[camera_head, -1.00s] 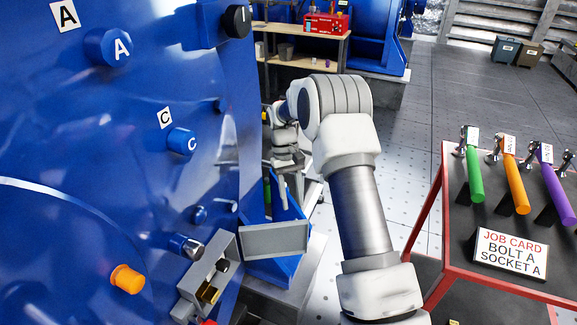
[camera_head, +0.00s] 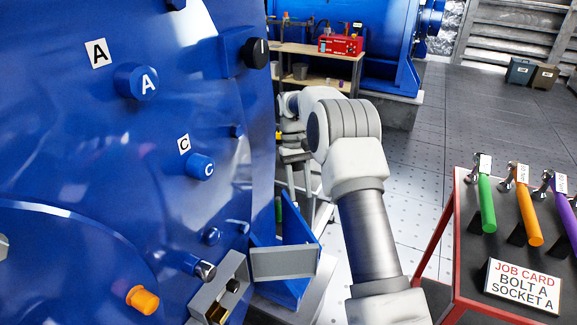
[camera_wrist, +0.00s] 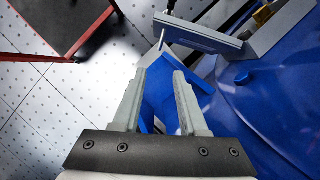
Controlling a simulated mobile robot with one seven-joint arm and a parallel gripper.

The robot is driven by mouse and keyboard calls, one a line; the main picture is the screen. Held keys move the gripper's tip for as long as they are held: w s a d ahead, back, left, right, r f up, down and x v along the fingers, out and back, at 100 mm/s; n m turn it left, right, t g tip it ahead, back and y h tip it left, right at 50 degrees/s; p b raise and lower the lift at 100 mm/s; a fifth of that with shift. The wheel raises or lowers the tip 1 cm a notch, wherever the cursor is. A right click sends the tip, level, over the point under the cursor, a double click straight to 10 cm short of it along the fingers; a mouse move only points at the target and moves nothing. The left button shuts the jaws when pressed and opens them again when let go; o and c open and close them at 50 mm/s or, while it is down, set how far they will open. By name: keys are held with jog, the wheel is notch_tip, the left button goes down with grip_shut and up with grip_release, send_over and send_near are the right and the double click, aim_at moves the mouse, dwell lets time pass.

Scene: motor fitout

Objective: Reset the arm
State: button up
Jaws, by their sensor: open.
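My arm rises in the middle of the head view and bends away at the top. My gripper (camera_wrist: 160,100) shows in the wrist view with its two fingers apart and nothing between them. Beyond the fingers are a blue bracket (camera_wrist: 160,95) and a grey plate (camera_wrist: 205,38). In the head view the gripper is small and partly hidden behind my arm, near the blue motor housing (camera_head: 120,190).
A red-framed cart (camera_head: 462,240) at right holds green, orange and purple tools and a job card (camera_head: 523,286). Open floor (camera_head: 420,150) lies between.

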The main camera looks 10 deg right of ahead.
jog(key=shift+r, duration=0.1)
jog(key=s+r+t, duration=0.2)
jog(key=s+r, duration=0.4)
jog(key=r, duration=0.3)
jog(key=s+r+t, duration=0.3)
jog(key=s+r, duration=0.3)
jog(key=r, duration=0.3)
jog(key=s+a+m+t, duration=0.1)
jog(key=s+t, duration=0.4)
jog(key=s, duration=1.6)
notch_tip(320, 180, up, 13)
jog(key=p, duration=1.2)
jog(key=shift+w+r+y+p, duration=0.15)
jog(key=shift+y+p, duration=0.15)
jog(key=shift+p, duration=0.05)
jog(key=shift+d, duration=0.1)
